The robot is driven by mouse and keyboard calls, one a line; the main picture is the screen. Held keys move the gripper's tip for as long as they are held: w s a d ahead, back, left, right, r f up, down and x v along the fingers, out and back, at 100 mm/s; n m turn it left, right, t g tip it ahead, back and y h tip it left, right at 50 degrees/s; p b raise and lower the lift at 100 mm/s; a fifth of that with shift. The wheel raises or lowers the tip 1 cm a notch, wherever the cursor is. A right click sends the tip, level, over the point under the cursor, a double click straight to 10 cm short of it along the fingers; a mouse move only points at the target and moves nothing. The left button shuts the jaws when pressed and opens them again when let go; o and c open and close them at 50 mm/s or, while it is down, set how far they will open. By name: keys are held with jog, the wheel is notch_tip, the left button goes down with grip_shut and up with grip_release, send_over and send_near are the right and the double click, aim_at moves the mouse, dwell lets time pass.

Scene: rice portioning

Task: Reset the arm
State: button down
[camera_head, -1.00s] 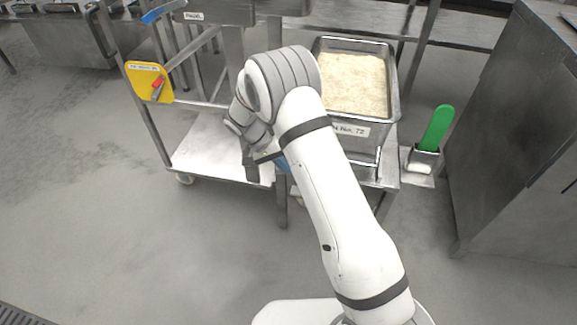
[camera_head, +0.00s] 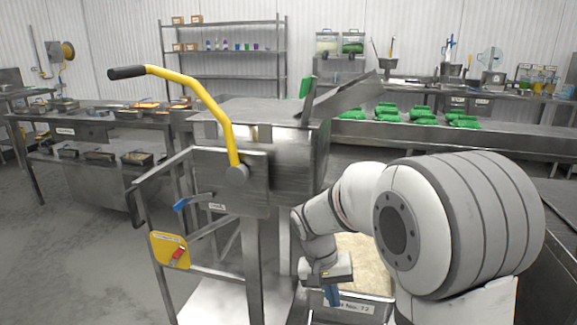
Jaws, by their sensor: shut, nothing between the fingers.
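My white arm fills the right of the view, with its large grey-banded joint close to the camera. Cream-coloured rice (camera_head: 368,262) shows in the tub behind my wrist. My arm hides the tub's right side.
A steel machine (camera_head: 262,150) with a yellow lever (camera_head: 212,108) stands left of my arm. A yellow panel (camera_head: 170,250) hangs on its frame. A counter (camera_head: 470,135) with green packs runs behind. Open floor (camera_head: 80,260) lies at left.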

jog(key=s+d+r+t+y+p, duration=0.1)
jog(key=s+d+r+p, duration=0.1)
jog(key=s+r+p, duration=0.4)
jog(key=s+d+r+n+t+y+p, duration=0.1)
jog(key=s+d+r+t+y+p, duration=0.1)
jog(key=s+r+p, duration=0.5)
jog(key=s+d+r, duration=0.1)
jog(key=s+r, duration=0.3)
jog(key=r, duration=0.4)
jog(key=shift+r+n+t, duration=0.3)
jog(key=shift+r, duration=0.05)
